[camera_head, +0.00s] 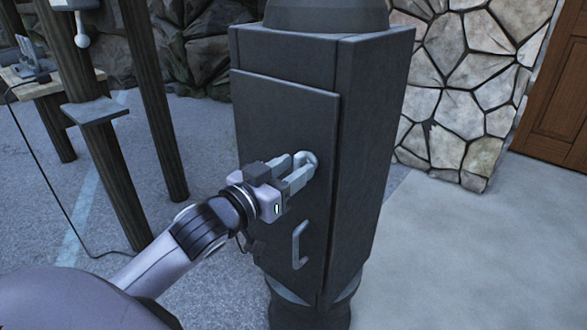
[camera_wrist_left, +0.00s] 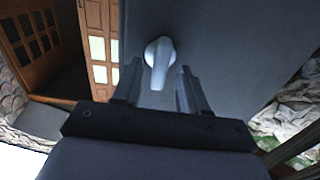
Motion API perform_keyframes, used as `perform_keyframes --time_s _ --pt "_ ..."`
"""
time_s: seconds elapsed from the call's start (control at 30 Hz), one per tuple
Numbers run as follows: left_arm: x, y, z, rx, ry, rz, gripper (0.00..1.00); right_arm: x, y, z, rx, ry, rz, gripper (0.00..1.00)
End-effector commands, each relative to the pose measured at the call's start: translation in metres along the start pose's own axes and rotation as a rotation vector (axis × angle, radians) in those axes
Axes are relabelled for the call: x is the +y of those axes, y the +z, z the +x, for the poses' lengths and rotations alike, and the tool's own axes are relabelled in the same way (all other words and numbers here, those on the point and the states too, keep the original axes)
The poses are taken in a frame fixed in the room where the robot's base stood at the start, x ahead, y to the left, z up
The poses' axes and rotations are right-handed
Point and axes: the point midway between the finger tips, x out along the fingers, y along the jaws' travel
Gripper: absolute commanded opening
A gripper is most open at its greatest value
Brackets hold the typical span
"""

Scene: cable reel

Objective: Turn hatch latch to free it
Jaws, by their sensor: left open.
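In the left wrist view a gap shows between each finger and the lever. My right gripper is not in view.
A light grey handle (camera_head: 299,245) stands out from the hatch below the latch. Wooden posts and a small table (camera_head: 45,88) with a device are at the left. A stone wall (camera_head: 462,90) and a wooden door (camera_head: 560,95) are at the right. Pavement (camera_head: 440,265) right of the post is clear.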

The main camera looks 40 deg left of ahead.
Motion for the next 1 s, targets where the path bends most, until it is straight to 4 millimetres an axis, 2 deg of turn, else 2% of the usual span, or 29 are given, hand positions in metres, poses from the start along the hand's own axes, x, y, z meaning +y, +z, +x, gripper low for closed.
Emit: perform_keyframes --time_s 0.13,0.43,0.47,0.5,0.57,0.6,1.0 --pt "0.0002 0.0 0.0065 0.0 0.0 0.001 0.43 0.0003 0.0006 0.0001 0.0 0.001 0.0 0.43" --pt "0.0003 0.0 0.0078 0.0 0.001 0.001 0.43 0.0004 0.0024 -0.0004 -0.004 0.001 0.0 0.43" --pt "0.0003 0.0 0.0078 0.0 0.001 0.001 0.36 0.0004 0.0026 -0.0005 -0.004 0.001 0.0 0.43" --pt "0.0003 0.0 0.0077 0.0 0.001 0.001 0.23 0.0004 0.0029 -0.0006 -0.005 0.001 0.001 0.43" --pt "0.0003 0.0 0.0077 0.0 0.001 0.001 0.04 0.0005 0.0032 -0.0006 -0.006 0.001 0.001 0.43" --pt "0.0003 0.0 0.0077 0.0 0.001 0.001 0.0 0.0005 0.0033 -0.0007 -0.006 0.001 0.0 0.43" --pt "0.0007 -0.0016 0.0075 -0.001 0.001 0.051 0.0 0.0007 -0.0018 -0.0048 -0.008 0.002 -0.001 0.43"
